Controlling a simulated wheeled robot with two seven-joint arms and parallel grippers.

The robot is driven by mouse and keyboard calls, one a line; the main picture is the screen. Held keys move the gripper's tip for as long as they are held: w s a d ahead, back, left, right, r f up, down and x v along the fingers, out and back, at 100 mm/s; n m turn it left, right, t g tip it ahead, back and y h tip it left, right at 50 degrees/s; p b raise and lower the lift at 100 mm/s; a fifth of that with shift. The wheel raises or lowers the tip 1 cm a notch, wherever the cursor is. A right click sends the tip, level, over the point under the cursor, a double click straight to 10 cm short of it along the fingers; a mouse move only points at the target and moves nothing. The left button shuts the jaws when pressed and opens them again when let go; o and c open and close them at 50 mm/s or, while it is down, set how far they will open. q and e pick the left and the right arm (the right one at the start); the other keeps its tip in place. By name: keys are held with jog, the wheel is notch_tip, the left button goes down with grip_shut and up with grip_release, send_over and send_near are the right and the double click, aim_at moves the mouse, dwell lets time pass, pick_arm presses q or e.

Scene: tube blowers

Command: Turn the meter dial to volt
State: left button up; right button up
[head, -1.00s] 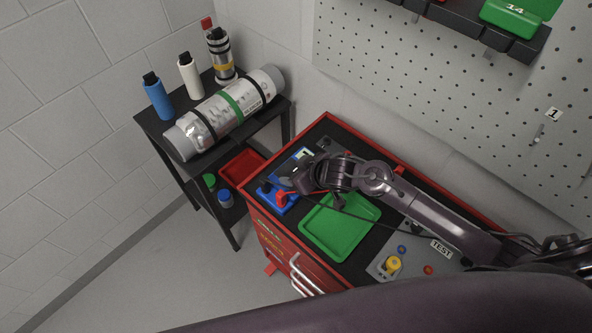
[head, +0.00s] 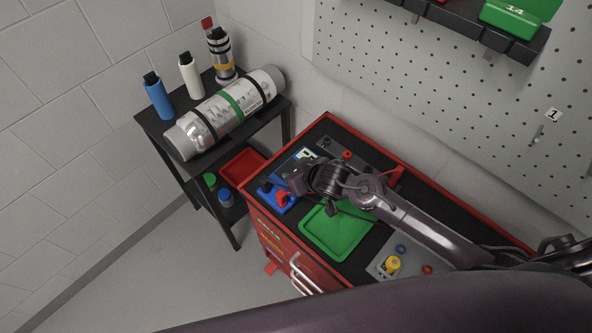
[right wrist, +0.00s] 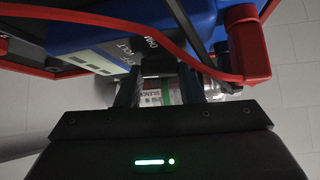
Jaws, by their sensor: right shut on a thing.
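The blue meter (head: 267,190) stands at the left end of the red cabinet top, partly covered by my right gripper (head: 290,182). The right wrist view shows its blue body (right wrist: 185,18) and a pale face (right wrist: 122,50) lettered OFF, VOLT and OHM. My right gripper also shows there (right wrist: 160,88), its two dark fingers closed in at the meter face, gripping something. The dial is hidden or too dark between the fingers, so its pointing direction cannot be told. A red plug (right wrist: 246,45) with a red lead sits beside the fingers. My left gripper is not in view.
A green tray (head: 340,247) lies right of the meter on the cabinet. A grey panel with a yellow knob (head: 393,263) is at the front right. A black shelf (head: 150,123) with bottles and a cylinder stands left. A pegboard wall (head: 420,90) rises behind.

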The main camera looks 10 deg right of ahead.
jog(key=m+h, duration=0.1)
jog(key=m, duration=0.1)
jog(key=shift+s+a+m+t+h, duration=0.15)
jog(key=shift+a+m+t+h, duration=0.15)
jog(key=shift+h, duration=0.1)
jog(key=shift+m+h, duration=0.6)
jog(key=shift+m, duration=0.2)
jog(key=shift+a+m+h+p, duration=0.1)
jog(key=shift+m+h+p, duration=0.55)
jog(key=shift+m+h, duration=0.55)
jog(key=o, duration=1)
jog(key=v, duration=0.7)
jog(key=shift+s+r, duration=0.25)
jog(key=shift+s, duration=0.05)
